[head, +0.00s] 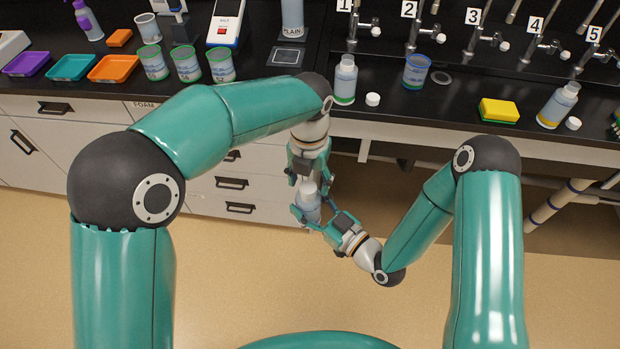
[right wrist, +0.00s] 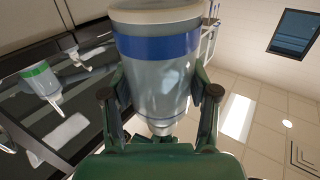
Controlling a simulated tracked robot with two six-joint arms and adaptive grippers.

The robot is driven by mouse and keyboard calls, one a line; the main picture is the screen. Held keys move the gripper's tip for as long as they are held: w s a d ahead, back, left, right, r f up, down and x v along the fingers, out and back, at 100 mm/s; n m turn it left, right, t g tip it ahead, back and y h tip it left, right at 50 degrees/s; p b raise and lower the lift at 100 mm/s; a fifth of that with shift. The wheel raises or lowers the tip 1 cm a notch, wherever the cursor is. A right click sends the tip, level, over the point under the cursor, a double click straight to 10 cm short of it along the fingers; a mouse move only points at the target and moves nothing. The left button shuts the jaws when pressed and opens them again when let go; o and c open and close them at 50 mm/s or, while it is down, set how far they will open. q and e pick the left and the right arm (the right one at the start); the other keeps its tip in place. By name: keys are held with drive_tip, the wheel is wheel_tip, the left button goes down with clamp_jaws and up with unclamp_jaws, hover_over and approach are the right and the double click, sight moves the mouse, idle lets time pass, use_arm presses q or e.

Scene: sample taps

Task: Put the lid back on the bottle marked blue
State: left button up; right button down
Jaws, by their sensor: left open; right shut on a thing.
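The bottle with a blue band (right wrist: 165,75) is held in my right gripper (right wrist: 160,100), whose fingers close on both sides of its body. In the head view the bottle (head: 309,207) is in the air in front of the counter's drawers. My right gripper (head: 322,221) grips it from the lower right. My left gripper (head: 308,172) is open just above the bottle, its fingers around the bottle's top. A pale part (head: 309,187) shows at the top, but I cannot tell whether it is the lid or the bare neck.
On the counter stand a green-banded bottle (head: 345,82) with a white lid (head: 372,99) beside it, a yellow-banded bottle (head: 558,104) with another white lid (head: 574,123), a blue-rimmed cup (head: 416,72) and a yellow sponge (head: 499,110). Numbered taps line the back. The floor is clear.

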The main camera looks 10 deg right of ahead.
use_arm(q)
drive_tip(key=shift+r, duration=2.25)
